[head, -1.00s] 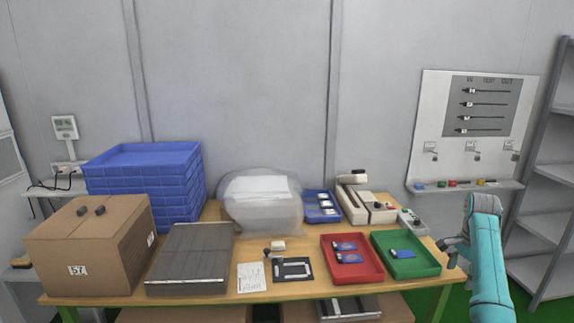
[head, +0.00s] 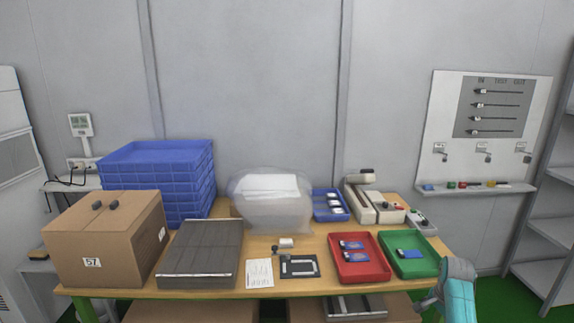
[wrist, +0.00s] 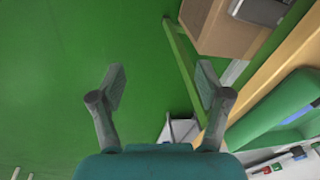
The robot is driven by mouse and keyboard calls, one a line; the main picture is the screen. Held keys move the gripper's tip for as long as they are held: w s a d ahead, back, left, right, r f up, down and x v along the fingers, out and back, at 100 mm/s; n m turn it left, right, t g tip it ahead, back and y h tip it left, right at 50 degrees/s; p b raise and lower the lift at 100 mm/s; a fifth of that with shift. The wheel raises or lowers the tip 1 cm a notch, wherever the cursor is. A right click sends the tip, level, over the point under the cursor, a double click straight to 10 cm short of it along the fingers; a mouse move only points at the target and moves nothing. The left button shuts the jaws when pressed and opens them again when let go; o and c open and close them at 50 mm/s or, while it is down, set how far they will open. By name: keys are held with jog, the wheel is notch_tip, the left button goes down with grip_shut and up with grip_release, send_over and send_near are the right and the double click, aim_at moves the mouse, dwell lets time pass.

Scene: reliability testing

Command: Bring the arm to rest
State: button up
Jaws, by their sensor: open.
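My teal arm (head: 459,295) shows at the lower right of the head view, beside the right end of the table. My gripper (wrist: 160,85) is open and empty in the wrist view, its two grey fingers spread apart over the green floor (wrist: 90,60). In the head view the gripper is low by the table's right front corner, and its fingertips are partly out of frame.
The wooden table (head: 210,290) holds a red tray (head: 362,275), a green tray (head: 415,270), a cardboard box (head: 105,255), a stack of blue crates (head: 155,185) and a grey panel (head: 200,255). A grey shelf (head: 545,220) stands at the right. Green floor lies between table and shelf.

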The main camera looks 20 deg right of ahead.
jog(key=s+a+f+n+t+h, duration=0.1)
jog(key=s+a+f+n, duration=0.15)
jog(key=a+f, duration=0.5)
jog(key=s+a+f+n+t, duration=0.2)
jog(key=s+a+f, duration=0.1)
jog(key=a+f, duration=0.45)
jog(key=s+a+f+n+t, duration=0.3)
jog(key=s+a+f+n, duration=0.1)
jog(key=s+a, duration=1)
jog(key=s+a+r+n+t, duration=0.2)
jog(key=s+a+r+n, duration=0.15)
jog(key=s+a, duration=0.4)
jog(key=s+a+r+n+t+y, duration=0.1)
jog(key=s+a+r+n+t, duration=0.1)
jog(key=s+r, duration=0.7)
jog(key=s+a+r+n+t+y, duration=0.1)
jog(key=s+a+r+n+t, duration=0.2)
jog(key=s+r, duration=0.7)
notch_tip(320, 180, up, 6)
jog(key=shift+a+f+n, duration=0.1)
jog(key=shift+a+n, duration=0.2)
jog(key=shift+s, duration=0.1)
